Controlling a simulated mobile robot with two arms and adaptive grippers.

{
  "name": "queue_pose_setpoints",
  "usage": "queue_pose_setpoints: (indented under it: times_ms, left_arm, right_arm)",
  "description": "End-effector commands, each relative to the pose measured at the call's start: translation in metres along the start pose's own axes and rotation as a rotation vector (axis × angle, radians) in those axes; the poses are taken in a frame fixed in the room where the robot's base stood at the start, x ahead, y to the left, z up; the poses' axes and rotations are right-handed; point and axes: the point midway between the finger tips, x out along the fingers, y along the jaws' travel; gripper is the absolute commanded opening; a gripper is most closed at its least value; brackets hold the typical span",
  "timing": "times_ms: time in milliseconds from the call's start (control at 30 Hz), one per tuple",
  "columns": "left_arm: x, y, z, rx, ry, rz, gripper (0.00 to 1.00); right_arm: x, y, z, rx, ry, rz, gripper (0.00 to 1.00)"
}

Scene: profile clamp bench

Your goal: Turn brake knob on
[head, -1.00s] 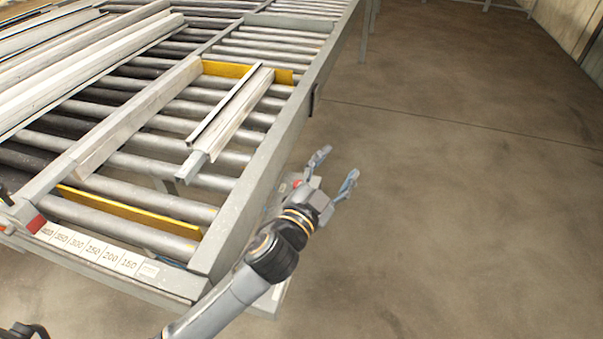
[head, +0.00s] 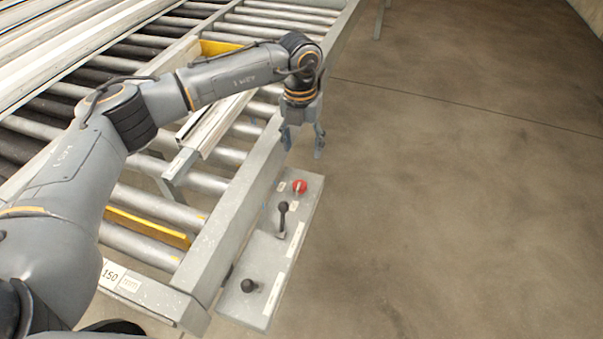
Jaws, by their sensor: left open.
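A grey control panel (head: 272,262) on the bench's right side carries a red knob (head: 300,186) at its far end. A black lever (head: 282,215) stands in its middle, and a black knob (head: 248,286) sits at its near end. The labels are too small to read, so I cannot tell which control is the brake knob. My left gripper (head: 303,147) is open and empty, fingers pointing down, just beyond and above the red knob, apart from it. My right gripper is out of view.
The roller bench (head: 233,200) fills the left, with its side rail along the panel. A light profile (head: 215,125) lies on the rollers, partly behind my left arm. Long pale profiles (head: 60,45) lie at the upper left. The floor to the right is clear.

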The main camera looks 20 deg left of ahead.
Motion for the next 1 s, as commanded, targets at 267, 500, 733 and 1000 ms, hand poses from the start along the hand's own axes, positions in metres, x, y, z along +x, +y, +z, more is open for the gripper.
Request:
queue_pose_setpoints:
  times_ms: [267,500,733,1000]
  left_arm:
    - [0.025,0.011,0.0,-0.013,0.008,0.037,0.59]
    - [0.077,0.011,-0.001,-0.012,0.008,0.034,0.59]
    - [0.117,0.012,0.0,-0.012,0.006,0.032,0.59]
    - [0.134,0.013,0.0,-0.011,0.003,0.032,0.59]
  right_arm:
    - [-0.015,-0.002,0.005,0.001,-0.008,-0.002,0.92]
    - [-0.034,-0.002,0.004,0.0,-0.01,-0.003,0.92]
    - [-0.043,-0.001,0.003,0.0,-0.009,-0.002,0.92]
    - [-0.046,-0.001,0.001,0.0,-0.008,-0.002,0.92]
